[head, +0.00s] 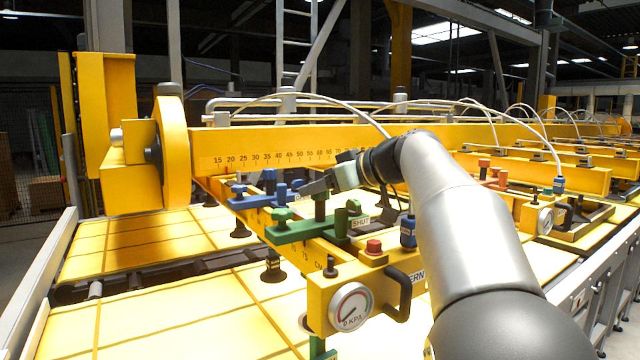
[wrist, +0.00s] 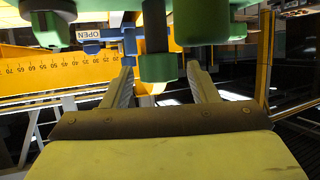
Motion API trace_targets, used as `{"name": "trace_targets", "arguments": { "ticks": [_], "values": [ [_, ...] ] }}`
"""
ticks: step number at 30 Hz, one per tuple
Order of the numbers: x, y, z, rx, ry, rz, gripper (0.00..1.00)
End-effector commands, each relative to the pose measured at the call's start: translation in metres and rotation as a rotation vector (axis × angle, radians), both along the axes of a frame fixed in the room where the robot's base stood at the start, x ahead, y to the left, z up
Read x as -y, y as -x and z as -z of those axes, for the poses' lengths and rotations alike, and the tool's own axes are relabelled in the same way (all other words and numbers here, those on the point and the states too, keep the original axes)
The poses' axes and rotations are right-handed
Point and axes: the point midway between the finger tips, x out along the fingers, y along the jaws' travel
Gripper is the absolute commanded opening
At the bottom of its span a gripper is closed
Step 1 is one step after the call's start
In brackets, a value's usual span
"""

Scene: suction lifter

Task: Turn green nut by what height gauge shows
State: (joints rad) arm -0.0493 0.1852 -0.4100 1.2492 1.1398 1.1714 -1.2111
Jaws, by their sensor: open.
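A green clamp plate (head: 290,231) on a yellow crossbar carries several green parts. A number scale (head: 270,159) runs along the long yellow beam from 15 upward. Another marking, "75" and "CM", is partly hidden on the crossbar. I cannot tell which is the height gauge.
A dial marked KPA (head: 350,307) and a black handle (head: 397,292) sit at the crossbar's near end, by a red knob (head: 374,246). Blue clamp parts (head: 262,190) stand behind the green plate. Yellow panels (head: 190,305) lie below. My arm covers the right middle.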

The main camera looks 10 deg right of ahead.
Motion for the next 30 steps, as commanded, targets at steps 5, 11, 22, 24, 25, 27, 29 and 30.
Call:
{"name": "trace_targets", "arguments": {
  "ticks": [5, 11, 22, 24, 25, 27, 29, 30],
  "values": [
    [-0.0041, -0.0051, 0.0027, 0.001, 0.001, 0.002, 0.54],
    [-0.0042, -0.0052, 0.003, 0.001, 0.001, 0.002, 0.54],
    [-0.0041, -0.0049, 0.003, 0.001, 0.001, 0.005, 0.09],
    [-0.0042, -0.0046, 0.0035, 0.001, 0.001, 0.012, 0.09],
    [-0.0042, -0.0045, 0.0036, 0.002, 0.002, 0.017, 0.09],
    [-0.0043, -0.0044, 0.0037, 0.003, 0.0, 0.037, 0.09],
    [-0.0045, -0.0041, 0.0041, 0.003, 0.002, 0.059, 0.09],
    [-0.005, -0.0041, 0.0045, 0.003, 0.001, 0.077, 0.09]
  ]
}}
